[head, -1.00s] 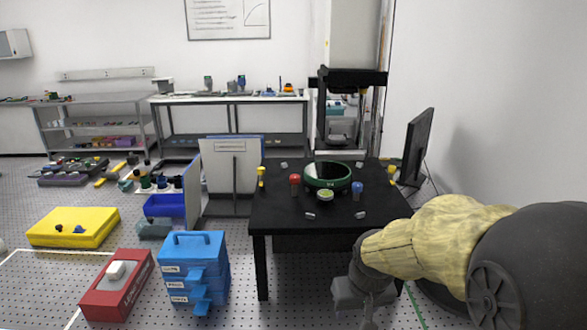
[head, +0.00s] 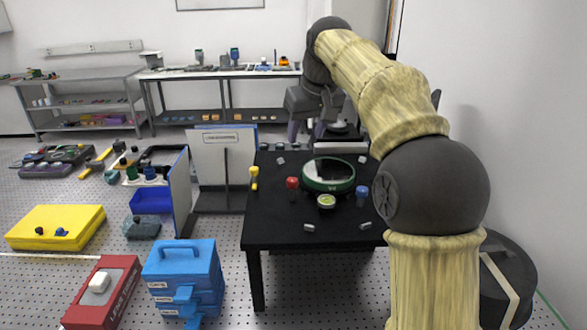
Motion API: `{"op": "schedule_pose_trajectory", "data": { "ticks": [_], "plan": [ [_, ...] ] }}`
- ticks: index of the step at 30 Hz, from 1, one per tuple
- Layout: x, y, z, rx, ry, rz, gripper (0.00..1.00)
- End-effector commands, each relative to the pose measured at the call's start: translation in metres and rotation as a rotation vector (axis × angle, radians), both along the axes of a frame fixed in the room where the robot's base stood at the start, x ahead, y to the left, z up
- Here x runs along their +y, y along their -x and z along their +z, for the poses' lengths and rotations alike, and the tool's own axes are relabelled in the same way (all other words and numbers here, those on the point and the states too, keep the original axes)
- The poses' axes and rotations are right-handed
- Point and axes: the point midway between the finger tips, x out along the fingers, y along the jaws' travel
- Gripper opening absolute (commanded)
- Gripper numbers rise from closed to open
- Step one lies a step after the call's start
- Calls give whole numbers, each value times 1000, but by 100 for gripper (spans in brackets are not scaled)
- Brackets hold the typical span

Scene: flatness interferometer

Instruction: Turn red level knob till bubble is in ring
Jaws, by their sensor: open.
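The red level knob (head: 292,183) stands upright on the black table (head: 270,225), left of the green-rimmed round plate (head: 328,175). The round bubble level (head: 326,202) sits in front of the plate; its bubble is too small to place against the ring. A blue knob (head: 362,191) stands to the right and a yellow knob (head: 254,173) to the left. My gripper (head: 311,132) is beyond the table's back edge in the picture, pointing down, open and empty. It is apart from the red knob.
Small metal pieces (head: 309,227) lie on the table. A white panel (head: 222,160) stands left of the table. A blue drawer box (head: 183,275) and a red box (head: 104,290) are on the floor at front left. My arm hides the monitor mostly.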

Motion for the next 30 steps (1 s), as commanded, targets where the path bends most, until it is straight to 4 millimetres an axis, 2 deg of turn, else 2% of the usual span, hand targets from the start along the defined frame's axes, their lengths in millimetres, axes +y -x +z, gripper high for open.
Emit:
{"op": "schedule_pose_trajectory", "data": {
  "ticks": [3, 14, 20, 30],
  "plan": [
    [3, 0, 4, -3, -1, 8, 49],
    [4, -1, -1, -2, -1, 8, 49],
    [6, -9, -23, -1, 0, 5, 49],
    [14, -30, -77, 0, 0, 3, 49]
  ]
}}
